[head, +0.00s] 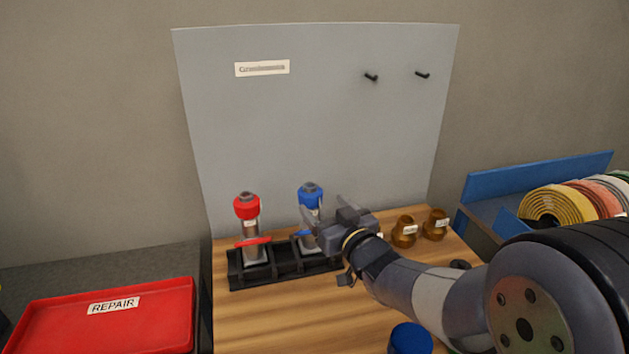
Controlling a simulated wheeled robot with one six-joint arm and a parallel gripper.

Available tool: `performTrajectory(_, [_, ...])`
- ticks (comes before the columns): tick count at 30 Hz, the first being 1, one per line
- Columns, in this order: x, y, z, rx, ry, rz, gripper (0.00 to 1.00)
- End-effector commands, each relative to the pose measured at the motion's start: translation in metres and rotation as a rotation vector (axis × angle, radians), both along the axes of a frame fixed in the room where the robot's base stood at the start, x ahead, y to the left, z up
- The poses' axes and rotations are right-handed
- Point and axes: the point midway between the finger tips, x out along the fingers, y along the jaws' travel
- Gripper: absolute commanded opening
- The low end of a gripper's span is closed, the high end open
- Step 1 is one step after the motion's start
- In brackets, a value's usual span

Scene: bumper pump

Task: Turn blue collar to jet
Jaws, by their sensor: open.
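A pump with a blue collar (310,194) stands upright in a black rack (286,262) on the wooden bench. Its blue lever is partly hidden behind my gripper. My gripper (309,222) is open, with its fingers at the blue pump just below the collar. Whether the fingers touch it cannot be told. A second pump with a red collar (246,205) and a red lever (254,242) stands to the left in the same rack. Any jet marking on the collar is too small to read.
A red tray labelled REPAIR (60,318) lies at the lower left. Brown bottles (404,232) stand right of the rack. A blue round object (410,339) is at the front edge. A grey board (320,120) with two pegs rises behind.

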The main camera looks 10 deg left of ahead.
Motion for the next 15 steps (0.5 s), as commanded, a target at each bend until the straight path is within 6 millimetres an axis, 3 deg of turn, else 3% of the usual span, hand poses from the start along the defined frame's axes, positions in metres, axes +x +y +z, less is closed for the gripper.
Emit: performTrajectory(15, [0.066,0.050,0.001,-0.001,0.000,0.001,0.72])
